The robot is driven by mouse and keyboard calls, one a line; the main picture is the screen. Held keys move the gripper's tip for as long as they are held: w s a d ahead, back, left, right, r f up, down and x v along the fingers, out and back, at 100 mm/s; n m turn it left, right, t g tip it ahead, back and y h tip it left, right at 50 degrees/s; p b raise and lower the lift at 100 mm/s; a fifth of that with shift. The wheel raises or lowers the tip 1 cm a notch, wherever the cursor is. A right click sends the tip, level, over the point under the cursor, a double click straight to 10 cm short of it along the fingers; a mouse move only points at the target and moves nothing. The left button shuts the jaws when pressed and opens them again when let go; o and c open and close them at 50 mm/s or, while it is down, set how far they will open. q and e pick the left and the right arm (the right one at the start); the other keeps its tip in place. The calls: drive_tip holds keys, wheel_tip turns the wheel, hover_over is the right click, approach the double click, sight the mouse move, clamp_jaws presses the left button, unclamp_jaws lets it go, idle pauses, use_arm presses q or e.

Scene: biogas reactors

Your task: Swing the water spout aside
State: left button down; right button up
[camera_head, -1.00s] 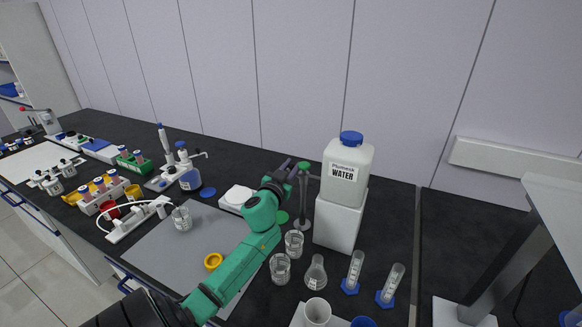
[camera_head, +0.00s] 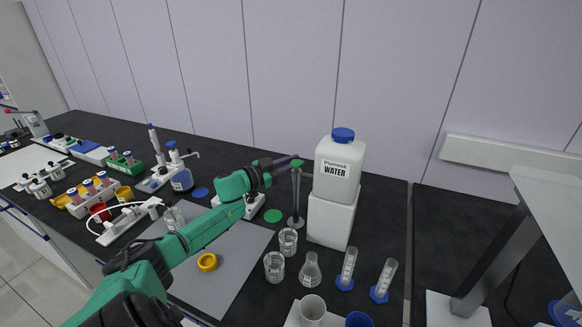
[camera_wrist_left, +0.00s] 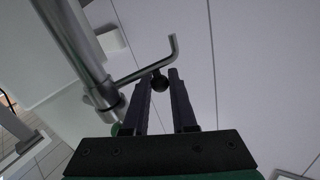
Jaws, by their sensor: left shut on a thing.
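A dark round knob (camera_wrist_left: 159,84) hangs on the tube. My left gripper (camera_head: 289,161) is at the top of the post, coming from the left. In the wrist view its two dark fingers (camera_wrist_left: 159,82) are on either side of the knob and shut on it. My right gripper is not in view.
Two glass beakers (camera_head: 288,242) and a flask (camera_head: 311,270) stand below the spout. Two blue-footed cylinders (camera_head: 347,268) are to their right. A grey mat (camera_head: 217,275) with a yellow ring lies under my left arm. The wall is behind.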

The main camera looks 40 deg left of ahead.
use_arm(q)
drive_tip(key=shift+r+h, duration=0.25)
drive_tip(key=shift+h, duration=0.15)
drive_tip(key=c, duration=1)
unclamp_jaws()
drive_tip(key=shift+w+f, duration=0.1)
drive_tip(key=shift+w, duration=0.1)
drive_tip(key=shift+f, duration=0.1)
drive_tip(key=shift+s+a+f, duration=0.1)
drive_tip(key=shift+s+a, duration=0.05)
drive_tip(key=shift+s, duration=0.4)
drive_tip(key=v, duration=1.3)
drive_tip(key=shift+s+r, duration=0.2)
drive_tip(key=shift+r, duration=0.05)
